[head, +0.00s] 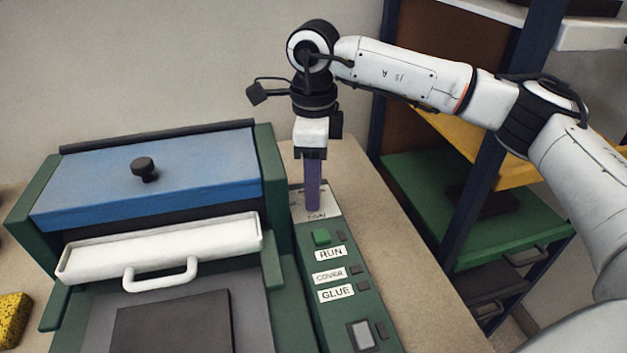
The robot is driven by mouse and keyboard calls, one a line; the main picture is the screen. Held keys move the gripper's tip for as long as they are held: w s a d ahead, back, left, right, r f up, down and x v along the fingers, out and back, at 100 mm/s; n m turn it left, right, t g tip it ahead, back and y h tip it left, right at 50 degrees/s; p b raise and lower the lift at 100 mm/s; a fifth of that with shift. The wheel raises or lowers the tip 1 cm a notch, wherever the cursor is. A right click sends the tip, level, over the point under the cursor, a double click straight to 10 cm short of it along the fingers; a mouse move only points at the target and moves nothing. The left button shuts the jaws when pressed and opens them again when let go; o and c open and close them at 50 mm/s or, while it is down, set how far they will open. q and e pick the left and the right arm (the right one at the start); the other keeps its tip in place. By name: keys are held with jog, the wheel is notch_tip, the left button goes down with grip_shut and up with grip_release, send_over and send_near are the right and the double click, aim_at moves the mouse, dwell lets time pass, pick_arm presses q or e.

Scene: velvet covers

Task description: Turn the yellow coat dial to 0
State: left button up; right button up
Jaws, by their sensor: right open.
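The yellow coat dial does not show. My right gripper (312,200) points straight down over the far end of the green control panel (357,303), on the white plate (329,202) there. Its purple fingers cover much of this plate, and a dial there would be hidden behind them. A partly covered label shows just below the fingertips; I cannot read it surely. The gripper is open, though its fingers overlap in this view. I cannot tell whether they touch anything. My left gripper is out of view.
The panel has a green button (321,238) by the RUN label and labels COVER and GLUE. Left of it stands a green machine with a blue lid (150,185) and white handled tray (165,250). A yellow sponge-like block (12,318) lies far left. Shelves (500,220) stand right.

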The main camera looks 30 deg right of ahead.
jog(key=c, duration=1)
jog(key=shift+c, duration=0.2)
jog(key=shift+n, duration=0.4)
jog(key=shift+n+b, duration=0.35)
jog(key=shift+n, duration=0.65)
jog(key=n, duration=0.6)
jog(key=shift+w+b, duration=0.1)
jog(key=shift+b, duration=0.25)
jog(key=n, duration=0.5)
jog(key=shift+n, duration=0.4)
jog(key=n, duration=0.4)
jog(key=shift+w+n+b, duration=0.1)
jog(key=shift+n+b, duration=0.2)
